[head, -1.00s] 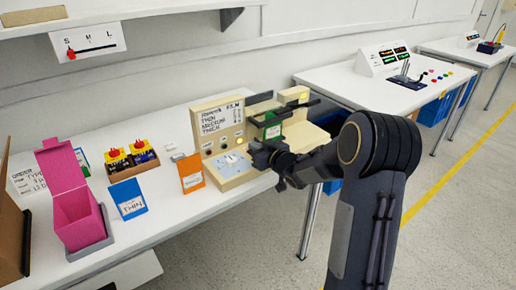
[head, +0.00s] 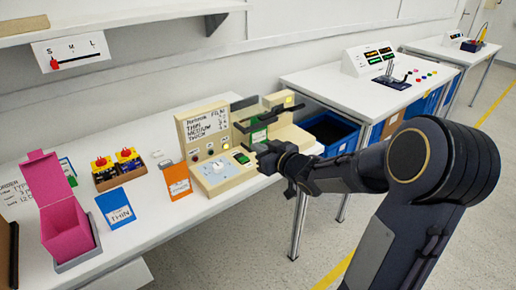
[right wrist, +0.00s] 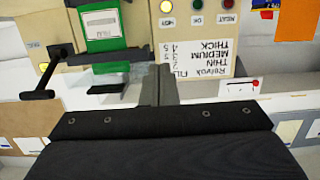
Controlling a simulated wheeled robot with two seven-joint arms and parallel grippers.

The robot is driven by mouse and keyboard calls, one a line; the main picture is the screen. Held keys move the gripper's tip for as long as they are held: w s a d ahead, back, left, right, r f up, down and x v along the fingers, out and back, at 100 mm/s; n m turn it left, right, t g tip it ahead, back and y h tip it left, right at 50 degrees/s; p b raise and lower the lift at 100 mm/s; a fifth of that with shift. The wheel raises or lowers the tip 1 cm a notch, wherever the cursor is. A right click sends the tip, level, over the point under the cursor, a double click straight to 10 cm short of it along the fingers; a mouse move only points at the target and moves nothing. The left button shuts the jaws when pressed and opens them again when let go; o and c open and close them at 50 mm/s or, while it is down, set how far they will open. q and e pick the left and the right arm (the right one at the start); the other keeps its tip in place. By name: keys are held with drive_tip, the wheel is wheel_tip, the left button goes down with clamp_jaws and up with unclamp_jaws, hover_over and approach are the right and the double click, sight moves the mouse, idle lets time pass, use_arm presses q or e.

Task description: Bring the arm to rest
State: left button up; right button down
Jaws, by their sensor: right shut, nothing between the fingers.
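My right arm reaches in from the right in the head view. Its black gripper (head: 262,152) is shut and empty, just right of the front of the beige machine (head: 226,178). The machine has a pale rotary knob (head: 215,166) on its sloped front, apart from the gripper. In the right wrist view my shut fingers (right wrist: 158,85) appear in front of the machine's panel (right wrist: 195,50), which shows upside down with printed film lines. I cannot tell the knob's exact setting. My left gripper is not in view.
A pink open box (head: 66,230), a blue card (head: 115,208), an orange card (head: 177,180) and a tray of small packs (head: 118,170) stand left of the machine. A blue bin (head: 335,132) lies to the right. Floor shows at the right front.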

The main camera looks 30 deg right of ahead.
drive_tip(key=s+a+r+m+g+h+p, duration=0.2)
drive_tip(key=s+r+m+g+p, duration=0.3)
drive_tip(key=s, duration=0.6)
drive_tip(key=s+a+n+g+y+p, duration=0.2)
drive_tip(key=s+a+g+y+p, duration=0.2)
drive_tip(key=s+a, duration=1)
drive_tip(key=s+g, duration=0.1)
drive_tip(key=s, duration=0.3)
drive_tip(key=shift+f+y, duration=0.15)
drive_tip(key=shift+y, duration=0.15)
